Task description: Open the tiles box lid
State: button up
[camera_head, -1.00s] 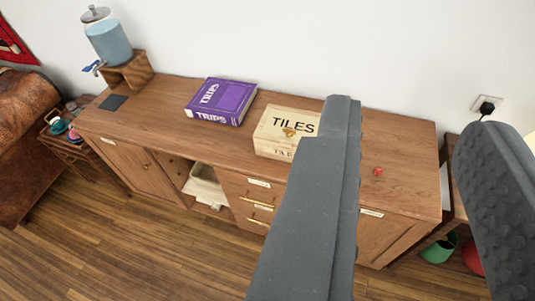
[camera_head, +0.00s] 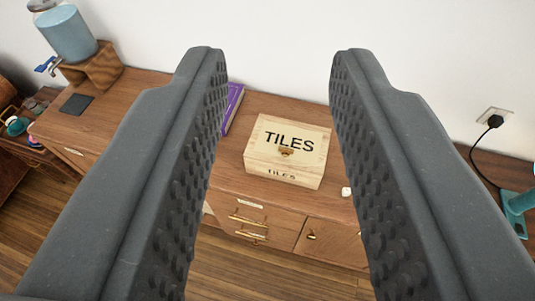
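The tiles box (camera_head: 262,167) is a pale wooden box with "TILES" in black on its lid and front. It stands on the wooden sideboard with its lid (camera_head: 305,130) shut. A small brass clasp (camera_head: 286,151) sits at the lid's front edge. My gripper (camera_head: 278,55) is wide open and empty. Its two dark grey textured fingers stand left and right of the box in the picture, nearer to the camera and apart from it.
A purple book (camera_head: 232,106) lies left of the box, mostly hidden by the left finger. A blue drink dispenser (camera_head: 67,35) on a wooden stand is at the far left. A small white item (camera_head: 346,192) lies right of the box. A plug and cable (camera_head: 495,121) are at the right wall.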

aim_at(310, 143)
jog(key=u, duration=0.55)
jog(key=k, duration=0.85)
jog(key=z, duration=0.55)
jog(key=i, duration=0.5)
jog(key=u, duration=0.1)
